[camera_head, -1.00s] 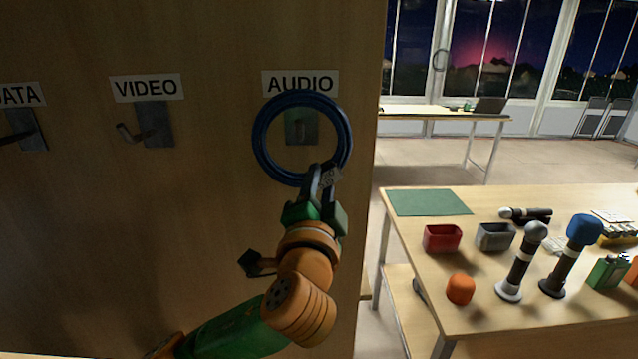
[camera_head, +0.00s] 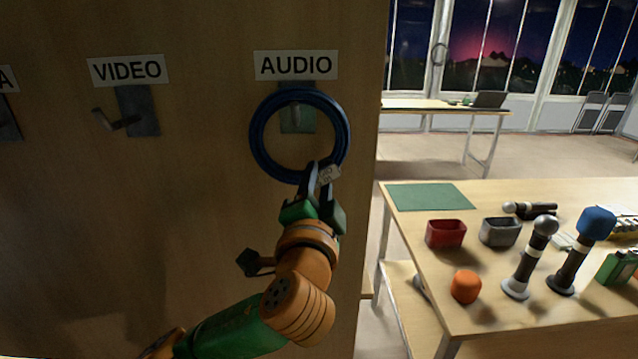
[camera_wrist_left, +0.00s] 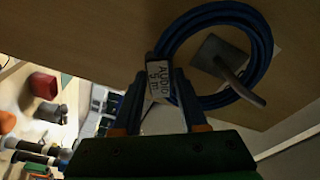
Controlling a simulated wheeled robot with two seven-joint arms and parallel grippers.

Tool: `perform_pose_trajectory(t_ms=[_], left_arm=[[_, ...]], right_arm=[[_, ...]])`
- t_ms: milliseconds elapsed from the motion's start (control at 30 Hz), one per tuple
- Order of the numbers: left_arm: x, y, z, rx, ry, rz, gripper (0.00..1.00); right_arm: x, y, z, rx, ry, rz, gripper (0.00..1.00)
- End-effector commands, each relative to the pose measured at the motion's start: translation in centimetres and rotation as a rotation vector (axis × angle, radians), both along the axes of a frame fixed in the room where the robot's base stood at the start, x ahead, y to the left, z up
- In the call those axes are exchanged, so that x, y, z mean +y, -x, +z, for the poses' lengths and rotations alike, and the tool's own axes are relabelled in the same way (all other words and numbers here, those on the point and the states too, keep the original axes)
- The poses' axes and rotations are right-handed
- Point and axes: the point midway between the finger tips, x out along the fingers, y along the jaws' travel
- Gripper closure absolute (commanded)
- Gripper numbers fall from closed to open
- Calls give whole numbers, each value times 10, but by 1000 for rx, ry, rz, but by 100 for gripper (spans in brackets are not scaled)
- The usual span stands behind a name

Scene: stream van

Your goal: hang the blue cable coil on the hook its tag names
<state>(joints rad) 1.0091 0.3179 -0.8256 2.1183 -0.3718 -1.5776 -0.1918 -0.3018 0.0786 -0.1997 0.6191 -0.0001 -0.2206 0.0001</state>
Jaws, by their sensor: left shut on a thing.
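The blue cable coil (camera_head: 257,154) is held upright against the wooden panel, in front of the AUDIO hook (camera_head: 297,118). My left gripper (camera_head: 322,176) is shut on the coil's lower right edge. A white tag (camera_head: 329,174) hangs beside the fingers; in the left wrist view the tag (camera_wrist_left: 158,82) reads AUDIO with a "5 m" line. There the hook (camera_wrist_left: 236,82) shows inside the coil (camera_wrist_left: 262,48), and its peg end crosses in front of the coil's edge. I cannot tell whether the coil rests on the peg. My right gripper is out of view.
The AUDIO label (camera_head: 296,65) is above this hook. The VIDEO hook (camera_head: 130,115) is to its left, and another hook (camera_head: 8,120) is cut off at the left edge. A table (camera_head: 420,270) with microphones and small bins stands right of the panel.

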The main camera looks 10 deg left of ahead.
Motion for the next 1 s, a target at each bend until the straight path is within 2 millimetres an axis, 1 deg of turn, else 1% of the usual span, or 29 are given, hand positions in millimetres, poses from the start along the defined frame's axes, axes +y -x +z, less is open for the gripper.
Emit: perform_pose_trajectory(t_ms=[100,133,233,267,700,767,867,1000], left_arm=[[0,0,1,-2,0,0,100],[0,0,1,-2,0,0,53],[0,0,1,-2,0,0,26],[0,0,1,-2,0,0,23],[0,0,0,2,0,0,23],[-1,3,-1,0,1,-2,23],[-5,21,-5,-2,3,-7,23],[-9,51,-7,-3,3,-7,23]], right_arm=[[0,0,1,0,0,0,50],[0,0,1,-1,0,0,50],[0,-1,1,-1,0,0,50],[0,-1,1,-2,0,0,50],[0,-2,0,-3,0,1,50],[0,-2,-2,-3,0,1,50],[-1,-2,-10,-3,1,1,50],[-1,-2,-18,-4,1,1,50]])
